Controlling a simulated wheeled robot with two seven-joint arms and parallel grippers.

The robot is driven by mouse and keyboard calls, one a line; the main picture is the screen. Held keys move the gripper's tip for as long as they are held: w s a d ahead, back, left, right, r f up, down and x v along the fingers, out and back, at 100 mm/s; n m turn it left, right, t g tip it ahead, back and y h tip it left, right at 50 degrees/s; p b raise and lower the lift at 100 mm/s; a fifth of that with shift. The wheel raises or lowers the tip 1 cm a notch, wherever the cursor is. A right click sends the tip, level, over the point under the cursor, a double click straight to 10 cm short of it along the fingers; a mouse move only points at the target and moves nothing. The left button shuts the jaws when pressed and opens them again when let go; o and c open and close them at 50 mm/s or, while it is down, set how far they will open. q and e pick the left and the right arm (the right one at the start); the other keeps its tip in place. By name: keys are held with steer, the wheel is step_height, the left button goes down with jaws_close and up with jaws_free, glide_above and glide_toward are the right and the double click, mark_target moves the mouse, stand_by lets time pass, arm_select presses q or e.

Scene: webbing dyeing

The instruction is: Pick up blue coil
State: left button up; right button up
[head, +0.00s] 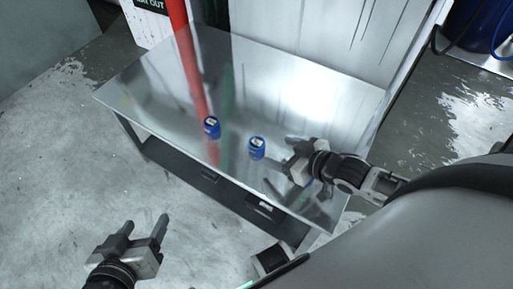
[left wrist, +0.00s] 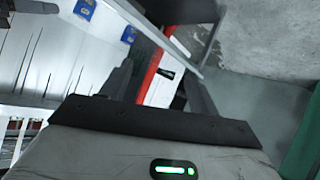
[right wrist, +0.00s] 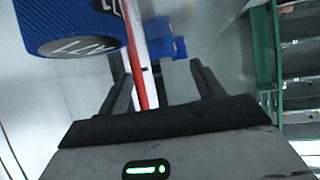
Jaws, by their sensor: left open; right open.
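Two blue coils with white labels stand on the shiny metal table (head: 290,90). One blue coil (head: 212,127) is further left; the other blue coil (head: 257,147) is nearer my right gripper (head: 281,153). The right gripper is open and empty, just right of the nearer coil. In the right wrist view, a coil (right wrist: 72,28) looms large at upper left, cut by the frame edge, and a smaller blue shape (right wrist: 158,30) shows beyond the fingers. My left gripper (head: 145,226) is open and empty, off the table's front. Two blue pieces (left wrist: 85,8) show at the left wrist view's top.
A red post (head: 180,45) stands behind the table, and its reflection runs across the tabletop. A lower shelf (head: 190,170) lies beneath. Bare concrete floor (head: 50,170) is clear at left. A dark blue container (head: 480,30) stands at the top right.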

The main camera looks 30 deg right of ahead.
mark_target(257, 142)
steer(key=x, duration=0.2)
steer(key=shift+w+a+f, duration=0.1)
steer(key=shift+w+f, duration=0.05)
steer(key=shift+w, duration=0.05)
steer(key=w, duration=0.1)
steer(key=w+a+b, duration=0.1)
steer(key=w+b, duration=0.1)
steer(key=shift+w+a+f, duration=0.1)
steer(key=shift+a+f, duration=0.15)
steer(key=shift+f, duration=0.1)
steer(key=shift+b+x, duration=0.4)
steer(key=shift+x, duration=0.4)
arm_select(q)
steer(key=shift+w+d+r+t+h, duration=0.1)
steer(key=shift+d+r+t+h, duration=0.2)
steer(key=shift+r+t, duration=0.25)
steer(key=shift+w+d+r+t+h, duration=0.1)
steer(key=shift+d+r+t+h, duration=0.2)
steer(key=shift+r, duration=0.4)
steer(key=shift+a+f, duration=0.1)
steer(key=shift+f, duration=0.05)
arm_select(e)
steer(key=c, duration=1.1)
